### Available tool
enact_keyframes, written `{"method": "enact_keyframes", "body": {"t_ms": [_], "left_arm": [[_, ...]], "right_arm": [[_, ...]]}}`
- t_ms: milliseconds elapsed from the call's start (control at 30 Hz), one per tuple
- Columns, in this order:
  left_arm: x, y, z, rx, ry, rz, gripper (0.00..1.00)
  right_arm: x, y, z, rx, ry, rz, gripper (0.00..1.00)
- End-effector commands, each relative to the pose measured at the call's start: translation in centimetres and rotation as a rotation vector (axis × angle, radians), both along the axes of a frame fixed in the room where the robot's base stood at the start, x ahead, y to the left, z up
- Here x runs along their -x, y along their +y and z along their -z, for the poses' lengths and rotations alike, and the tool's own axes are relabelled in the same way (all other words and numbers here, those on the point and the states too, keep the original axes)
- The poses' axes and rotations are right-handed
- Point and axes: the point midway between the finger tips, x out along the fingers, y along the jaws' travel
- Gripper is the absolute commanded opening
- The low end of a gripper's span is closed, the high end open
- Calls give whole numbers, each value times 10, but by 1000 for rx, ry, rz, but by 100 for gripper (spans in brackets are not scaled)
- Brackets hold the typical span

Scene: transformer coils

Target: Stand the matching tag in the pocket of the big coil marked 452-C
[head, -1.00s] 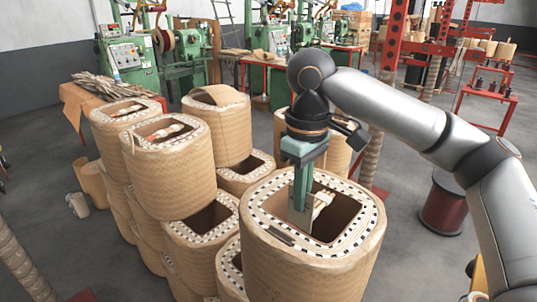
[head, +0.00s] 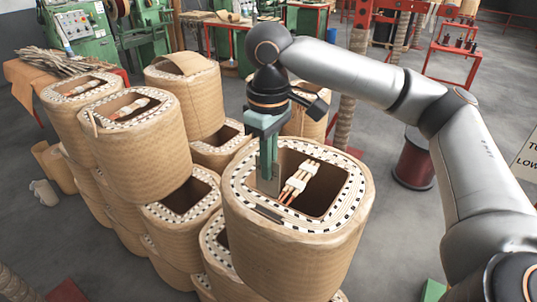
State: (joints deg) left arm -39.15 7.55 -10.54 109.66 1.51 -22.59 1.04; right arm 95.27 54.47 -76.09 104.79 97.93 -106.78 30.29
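The nearest big coil (head: 295,248) is wrapped in tan paper and has a rounded square opening with a black-and-white spacer ring on top. I cannot read any number on it. My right gripper (head: 268,172) points down at the left side of its opening. Its green fingers look shut on a thin grey-brown plate, the tag (head: 267,187), which hangs upright at the opening's inner left wall. I cannot read the tag. A dark narrow strip (head: 268,214) lies on the front left rim; I cannot tell if it is the pocket. My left gripper is not in view.
Pale leads (head: 299,183) stick up inside the opening, right of the tag. Several stacked coils (head: 130,140) crowd the left and back. A dark red drum (head: 414,160) stands on the floor at right. Green machines (head: 75,35) stand behind.

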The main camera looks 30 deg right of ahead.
Motion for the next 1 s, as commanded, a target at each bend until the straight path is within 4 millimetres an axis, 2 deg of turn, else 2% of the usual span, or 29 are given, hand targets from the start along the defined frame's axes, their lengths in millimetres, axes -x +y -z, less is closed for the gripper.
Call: {"method": "enact_keyframes", "body": {"t_ms": [267, 700, 1000], "left_arm": [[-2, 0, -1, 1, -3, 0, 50], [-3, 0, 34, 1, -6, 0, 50], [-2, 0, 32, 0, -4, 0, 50]], "right_arm": [[1, 0, 20, 0, 1, 0, 0], [0, 0, 50, 0, 0, -1, 0], [1, 0, 68, 0, 2, 0, 0]]}}
